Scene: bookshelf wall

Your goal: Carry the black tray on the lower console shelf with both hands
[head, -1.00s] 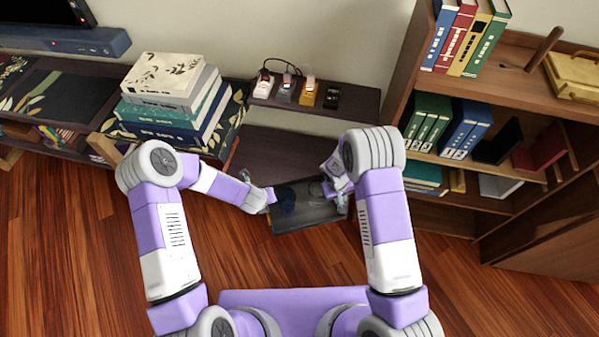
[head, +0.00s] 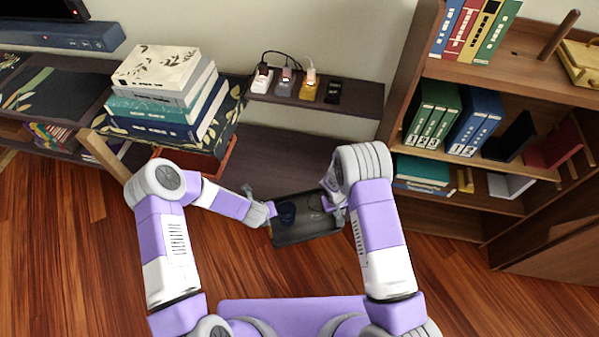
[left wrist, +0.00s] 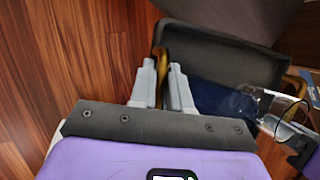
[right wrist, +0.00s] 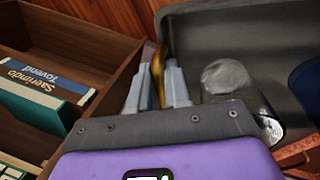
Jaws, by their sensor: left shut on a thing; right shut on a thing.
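The black tray (head: 300,233) is held in front of me between my two arms, in front of the lower console shelf (head: 275,165). My left gripper (head: 265,213) is shut on a brass-coloured handle at the tray's left end; the handle shows between its fingers in the left wrist view (left wrist: 161,80). My right gripper (head: 333,198) is shut on the other handle, seen in the right wrist view (right wrist: 158,75). A dark blue item (head: 286,211) and a clear glass (right wrist: 235,95) are in the tray. My right arm hides part of the tray's right end.
Chargers (head: 285,83) sit on the upper console shelf (head: 355,100). A stack of books (head: 160,95) stands on the table at left. The bookcase (head: 455,205) stands at right, close beside the right gripper in the right wrist view. Wooden floor is clear in front.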

